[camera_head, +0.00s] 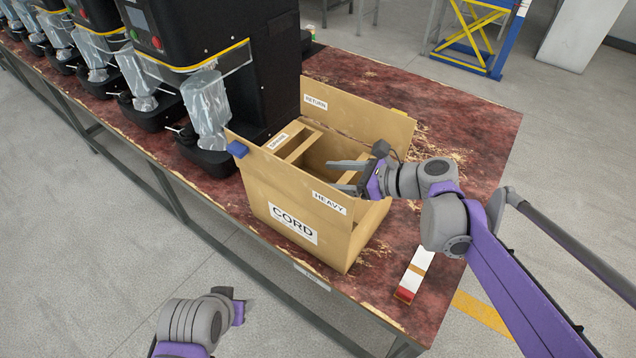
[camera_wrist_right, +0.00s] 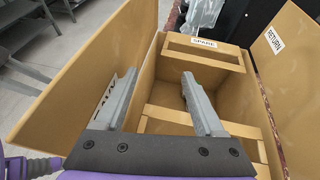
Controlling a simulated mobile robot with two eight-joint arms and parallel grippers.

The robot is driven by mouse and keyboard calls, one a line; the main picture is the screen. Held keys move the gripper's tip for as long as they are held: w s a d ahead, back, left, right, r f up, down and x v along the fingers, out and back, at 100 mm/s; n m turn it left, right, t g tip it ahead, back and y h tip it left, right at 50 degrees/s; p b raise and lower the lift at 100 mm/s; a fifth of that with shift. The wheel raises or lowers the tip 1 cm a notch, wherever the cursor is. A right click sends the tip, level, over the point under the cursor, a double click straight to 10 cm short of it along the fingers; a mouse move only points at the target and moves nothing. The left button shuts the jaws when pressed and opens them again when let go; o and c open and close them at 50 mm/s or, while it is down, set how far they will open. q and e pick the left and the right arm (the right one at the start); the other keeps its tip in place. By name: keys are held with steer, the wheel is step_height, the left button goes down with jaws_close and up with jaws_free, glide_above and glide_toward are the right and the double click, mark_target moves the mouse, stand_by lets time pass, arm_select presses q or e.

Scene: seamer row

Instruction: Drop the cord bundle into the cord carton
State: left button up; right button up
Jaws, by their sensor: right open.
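The cord carton (camera_head: 255,200) is a tan box with open flaps, standing on the red-brown bench top, with a CORD label on its front. Wooden-looking dividers split its inside, and it also shows in the wrist view (camera_wrist_right: 285,90). My right gripper (camera_head: 334,175) is over the carton's opening with its fingers apart. In the right wrist view the gap between its fingers (camera_wrist_right: 160,78) is empty, with carton interior behind. I cannot make out a cord bundle in either view; the carton's floor is partly hidden. My left arm's end (camera_head: 235,303) is low in front of the bench, its fingers unclear.
Black machines (camera_head: 225,60) with grey-wrapped parts stand in a row left of the carton. A white, orange and red strip-like item (camera_head: 415,274) lies on the bench (camera_head: 465,150) near its front right. A blue and yellow stand (camera_head: 475,40) is beyond the bench.

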steer(key=v, duration=0.7)
steer(key=shift+d, duration=0.15)
